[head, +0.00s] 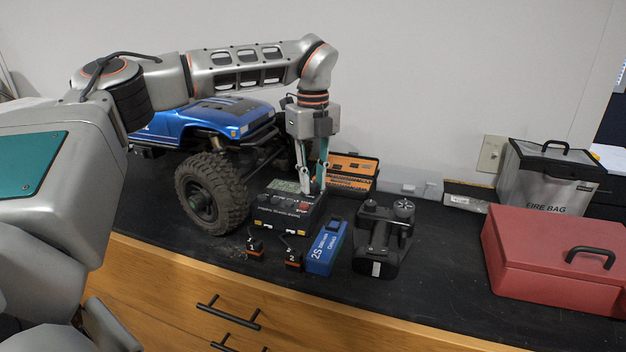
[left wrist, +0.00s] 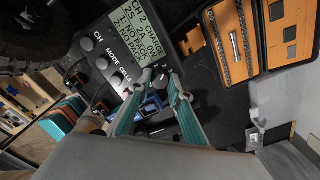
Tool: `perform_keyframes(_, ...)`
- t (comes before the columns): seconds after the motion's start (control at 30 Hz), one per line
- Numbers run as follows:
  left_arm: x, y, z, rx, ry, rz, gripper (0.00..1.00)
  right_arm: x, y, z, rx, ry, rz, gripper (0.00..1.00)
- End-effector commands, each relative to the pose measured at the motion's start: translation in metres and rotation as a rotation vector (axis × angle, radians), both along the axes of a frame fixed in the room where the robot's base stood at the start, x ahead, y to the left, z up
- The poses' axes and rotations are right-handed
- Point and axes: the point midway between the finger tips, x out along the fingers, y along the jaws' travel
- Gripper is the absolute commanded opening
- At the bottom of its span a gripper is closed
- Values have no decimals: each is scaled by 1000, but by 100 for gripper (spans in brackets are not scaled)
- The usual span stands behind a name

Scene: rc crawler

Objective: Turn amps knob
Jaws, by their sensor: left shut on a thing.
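The black charger (head: 285,214) sits on the bench in front of the blue crawler. In the left wrist view its lit screen (left wrist: 147,38) reads CH 2, CHARGE, 2S, 2A, 0V. My left gripper (head: 313,188) points down onto the charger's right part. In the wrist view its fingertips (left wrist: 162,82) are closed on a small dark knob, apparently the amps knob. The fingers cover most of it, and I cannot read its label. My right gripper is out of view.
The crawler's big tyre (head: 210,193) stands close left of the charger. Small battery blocks (head: 292,257), a blue 2S pack (head: 327,248) and a black transmitter (head: 383,240) stand in front and right. An orange-lined case (head: 350,172) lies behind. A red box (head: 550,265) sits far right.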

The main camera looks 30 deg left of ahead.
Motion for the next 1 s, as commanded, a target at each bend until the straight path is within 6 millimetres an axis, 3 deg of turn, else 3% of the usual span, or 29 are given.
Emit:
perform_keyframes(0.3, 0, 0, 0, 0, 1, 1, 0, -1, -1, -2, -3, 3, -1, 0)
perform_keyframes(0.33, 0, 0, 0, 0, 1, 0, 27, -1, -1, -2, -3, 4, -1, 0)
perform_keyframes(0.37, 0, 0, 0, 0, 1, 0, 35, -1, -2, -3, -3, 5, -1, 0)
perform_keyframes(0.4, 0, 0, 0, 0, 1, 0, 36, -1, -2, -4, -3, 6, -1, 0)
perform_keyframes(0.77, 0, 0, 3, 0, 0, -1, 36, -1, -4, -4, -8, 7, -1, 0)
perform_keyframes(1.0, 1, 0, 37, 0, -4, 1, 36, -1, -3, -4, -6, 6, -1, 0)
